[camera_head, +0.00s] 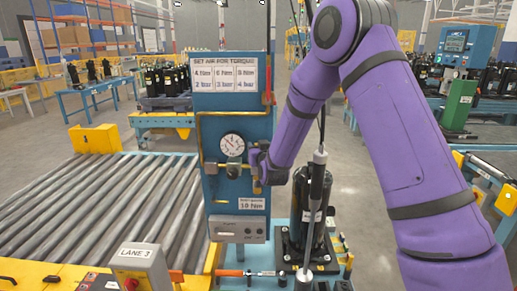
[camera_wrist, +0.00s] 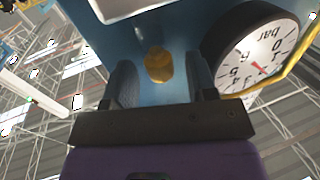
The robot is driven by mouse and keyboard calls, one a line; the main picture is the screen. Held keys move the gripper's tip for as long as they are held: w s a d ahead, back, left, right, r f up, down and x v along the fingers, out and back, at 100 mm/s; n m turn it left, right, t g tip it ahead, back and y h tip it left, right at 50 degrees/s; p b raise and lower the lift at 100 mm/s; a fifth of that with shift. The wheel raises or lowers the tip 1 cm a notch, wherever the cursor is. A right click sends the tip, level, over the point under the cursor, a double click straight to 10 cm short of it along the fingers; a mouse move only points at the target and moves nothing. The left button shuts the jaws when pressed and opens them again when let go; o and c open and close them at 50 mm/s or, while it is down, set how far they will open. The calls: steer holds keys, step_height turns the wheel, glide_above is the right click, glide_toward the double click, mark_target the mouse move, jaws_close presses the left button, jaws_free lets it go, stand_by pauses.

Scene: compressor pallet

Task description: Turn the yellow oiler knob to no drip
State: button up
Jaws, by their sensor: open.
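The yellow oiler knob (camera_wrist: 158,64) shows in the wrist view in front of the blue panel. My gripper (camera_wrist: 160,85) is open, with one dark finger on each side of the knob and a visible gap on both sides. In the head view my gripper (camera_head: 259,163) is at the right part of the blue panel (camera_head: 213,128), just right of the round pressure gauge (camera_head: 232,144). My gripper and wrist hide most of the oiler there. The knob's setting marks cannot be read.
The gauge (camera_wrist: 256,58) sits close to the right finger in the wrist view, with a yellow pipe beside it. A black compressor (camera_head: 308,212) and a hanging tool (camera_head: 316,190) stand right of the panel. A roller conveyor (camera_head: 110,205) lies left.

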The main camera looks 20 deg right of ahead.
steer(key=c, duration=0.9)
steer(key=shift+a+h, duration=0.15)
steer(key=shift+h, duration=0.35)
steer(key=shift+m+h, duration=0.6)
steer(key=shift+m, duration=0.1)
steer(key=o, duration=0.9)
steer(key=shift+s, duration=0.1)
steer(key=s+a, duration=0.1)
steer(key=s, duration=0.9)
steer(key=shift+s+a, duration=0.25)
steer(key=shift+a, duration=0.15)
